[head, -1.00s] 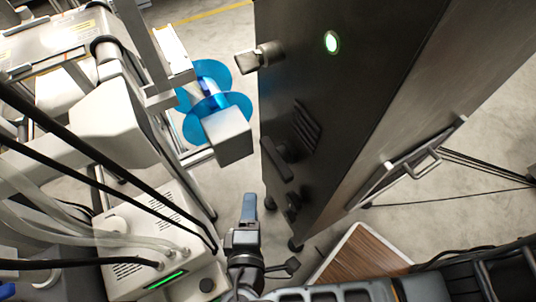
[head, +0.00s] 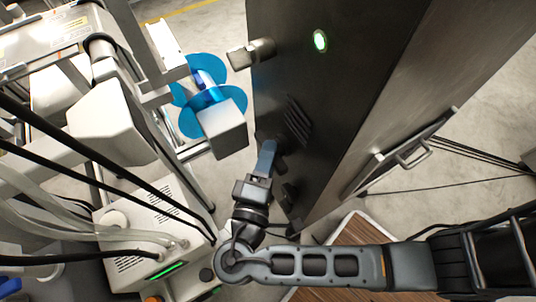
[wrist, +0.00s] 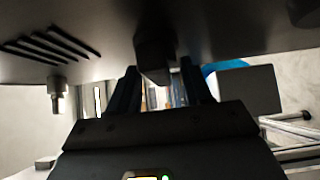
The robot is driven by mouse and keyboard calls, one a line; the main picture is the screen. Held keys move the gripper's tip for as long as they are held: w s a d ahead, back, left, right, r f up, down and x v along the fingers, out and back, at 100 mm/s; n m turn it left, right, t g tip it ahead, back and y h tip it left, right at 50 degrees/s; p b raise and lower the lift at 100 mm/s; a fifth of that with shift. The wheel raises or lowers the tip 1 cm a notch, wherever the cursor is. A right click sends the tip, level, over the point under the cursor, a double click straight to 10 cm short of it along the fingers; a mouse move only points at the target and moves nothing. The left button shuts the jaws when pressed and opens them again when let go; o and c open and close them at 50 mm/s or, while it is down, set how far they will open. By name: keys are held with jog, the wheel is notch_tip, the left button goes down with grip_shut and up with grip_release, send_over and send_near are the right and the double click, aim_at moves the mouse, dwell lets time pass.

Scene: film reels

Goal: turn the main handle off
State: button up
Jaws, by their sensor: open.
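A dark cabinet (head: 320,95) stands upright in the middle of the head view. A dark, blocky handle (wrist: 155,50) sticks out of its face, below the vent slots. My gripper (head: 268,148) is at this handle in the head view and hides much of it. In the wrist view my gripper (wrist: 160,78) is open, with one finger on each side of the handle's end. I cannot tell whether either finger touches it. A grey knob-like handle (head: 252,54) is higher on the same face, clear of my gripper. A lamp (head: 320,41) on the cabinet glows green.
Blue reels (head: 207,98) and a pale box (head: 224,131) are close on the left. A white unit (head: 150,235) with hoses stands at lower left. A wooden-topped surface (head: 362,236) is beneath my arm. A pull handle (head: 410,155) is on the cabinet's right side.

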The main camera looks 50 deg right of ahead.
jog(key=shift+w+d, duration=0.1)
jog(key=shift+d, duration=0.05)
jog(key=shift+c, duration=0.2)
jog(key=c, duration=0.7)
jog(key=shift+o, duration=0.2)
jog(key=shift+f+b, duration=0.15)
jog(key=shift+b, duration=0.2)
jog(key=m+g+h+b, duration=0.3)
jog(key=m+g+b, duration=0.2)
jog(key=m+b, duration=0.3)
jog(key=m+g+h+b, duration=0.3)
jog(key=m+g+b, duration=0.3)
jog(key=m+b, duration=0.2)
jog(key=w+f+m+g+h+b, duration=0.1)
jog(key=m+g+h+b, duration=0.2)
jog(key=m+g+b, duration=0.2)
jog(key=shift+d+m+g+h+b, duration=0.15)
jog(key=shift+m+g+h+b, duration=0.15)
jog(key=shift+m+b, duration=1.9)
jog(key=shift+m+p, duration=0.65)
jog(key=shift+m, duration=0.35)
